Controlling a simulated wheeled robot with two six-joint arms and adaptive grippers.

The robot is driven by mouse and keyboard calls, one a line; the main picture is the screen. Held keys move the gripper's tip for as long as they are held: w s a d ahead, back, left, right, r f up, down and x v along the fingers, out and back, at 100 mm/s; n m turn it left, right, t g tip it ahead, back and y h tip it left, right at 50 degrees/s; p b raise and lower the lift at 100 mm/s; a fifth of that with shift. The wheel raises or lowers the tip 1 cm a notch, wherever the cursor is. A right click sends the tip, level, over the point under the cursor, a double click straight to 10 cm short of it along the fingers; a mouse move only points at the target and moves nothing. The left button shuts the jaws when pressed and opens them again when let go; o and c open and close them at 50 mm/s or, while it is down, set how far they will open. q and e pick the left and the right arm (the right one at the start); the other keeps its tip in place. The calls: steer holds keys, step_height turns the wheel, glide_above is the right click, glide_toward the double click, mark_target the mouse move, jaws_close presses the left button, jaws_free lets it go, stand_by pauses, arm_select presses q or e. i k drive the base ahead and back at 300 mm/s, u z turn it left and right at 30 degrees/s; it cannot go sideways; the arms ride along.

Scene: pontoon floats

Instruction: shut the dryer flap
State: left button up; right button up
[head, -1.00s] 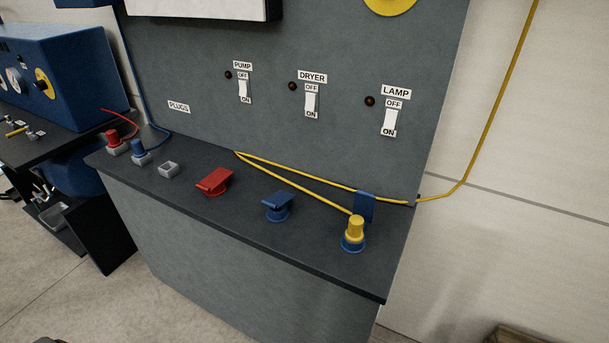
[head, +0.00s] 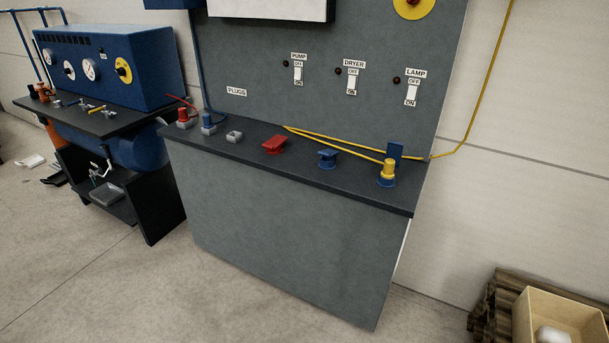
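The counter (head: 300,155) of the grey panel holds a row of sockets. A blue flap (head: 328,154) covers the top of the middle round socket, below the DRYER switch (head: 352,81). It looks slightly slanted; I cannot tell whether it is fully shut. A red flap (head: 274,145) sits over the socket to its left and also looks slanted. To the right, a yellow plug (head: 388,169) stands in a blue socket, with its blue flap (head: 395,152) upright behind it. Neither of my grippers is in view.
A yellow cable (head: 340,145) runs across the counter from the plug. Red (head: 183,115) and blue (head: 207,120) plugs and a grey socket (head: 234,137) are at the left. A blue machine (head: 110,65) stands further left. A crate (head: 565,322) is at lower right. The floor in front is clear.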

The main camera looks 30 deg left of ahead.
mark_target(329, 151)
steer(key=u, duration=0.9)
steer(key=i, duration=0.75)
steer(key=u, duration=0.1)
